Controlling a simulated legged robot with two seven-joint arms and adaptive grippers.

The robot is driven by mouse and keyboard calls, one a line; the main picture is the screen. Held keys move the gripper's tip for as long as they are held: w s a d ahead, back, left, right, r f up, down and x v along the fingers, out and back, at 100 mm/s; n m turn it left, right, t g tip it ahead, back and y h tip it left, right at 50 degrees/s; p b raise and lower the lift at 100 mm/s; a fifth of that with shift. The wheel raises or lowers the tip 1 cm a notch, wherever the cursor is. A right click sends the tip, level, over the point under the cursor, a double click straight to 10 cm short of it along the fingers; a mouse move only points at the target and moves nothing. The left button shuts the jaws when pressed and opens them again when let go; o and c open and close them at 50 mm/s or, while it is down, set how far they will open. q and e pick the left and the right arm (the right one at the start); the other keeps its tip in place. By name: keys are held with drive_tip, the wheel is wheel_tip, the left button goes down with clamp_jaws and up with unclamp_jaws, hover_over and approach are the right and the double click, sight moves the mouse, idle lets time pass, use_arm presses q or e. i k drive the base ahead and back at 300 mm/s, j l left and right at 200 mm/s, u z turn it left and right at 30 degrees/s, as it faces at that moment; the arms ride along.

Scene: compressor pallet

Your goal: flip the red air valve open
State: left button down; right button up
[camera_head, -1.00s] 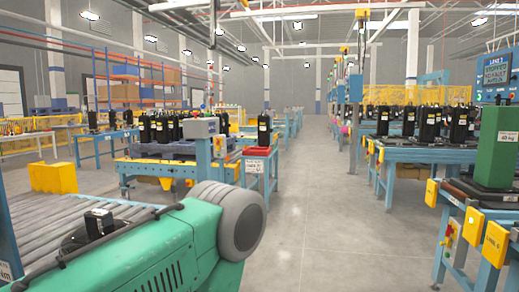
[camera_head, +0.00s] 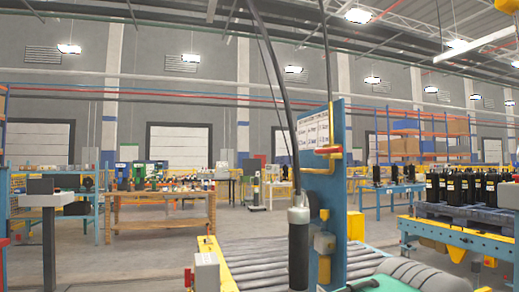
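A blue upright panel (camera_head: 334,205) stands at the end of a roller conveyor, right of centre. A yellow pipe fitting (camera_head: 331,132) runs down its face. A small red-orange lever-like piece (camera_head: 328,150) sits across this fitting. It may be the red air valve, but it is too small to tell whether it is open or closed. A yellow unit (camera_head: 324,243) is mounted lower on the panel. Neither of my grippers is in view.
The roller conveyor (camera_head: 250,258) lies in front of the panel. A dark hose (camera_head: 280,70) hangs down to a grey and black cylindrical tool (camera_head: 299,245). A wooden workbench (camera_head: 160,218) stands behind left. Black compressors (camera_head: 455,187) stand at right.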

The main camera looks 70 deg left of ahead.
sight(316, 151)
drive_tip(key=i+u, duration=0.1)
drive_tip(key=u, duration=1.5)
